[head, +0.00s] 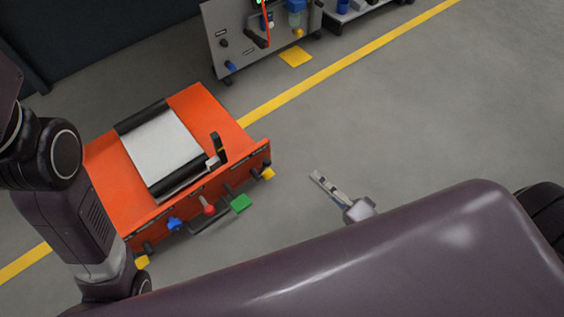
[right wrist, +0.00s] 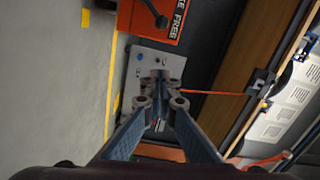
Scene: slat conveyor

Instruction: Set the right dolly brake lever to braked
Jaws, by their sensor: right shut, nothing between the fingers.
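In the right wrist view a dark lever with a round knob (right wrist: 161,20) stands against an orange panel (right wrist: 128,18) with the word FREE on it. I cannot tell which handle in the head view it is. In the head view the orange dolly (head: 200,105) has a black upright piece with a yellow band (head: 217,148) near its right edge. A blue knob (head: 174,223), a red knob (head: 208,209) and a green pad (head: 241,203) stick out in front. My right gripper (head: 316,177) is shut and empty, apart from the dolly, over open floor to its right. My left gripper is not visible.
A grey panel cart (head: 235,55) stands at the back, with a red cable hanging on it. A yellow floor line (head: 350,57) runs diagonally past the dolly. The grey floor at right is clear. A wooden board (right wrist: 240,70) shows in the right wrist view.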

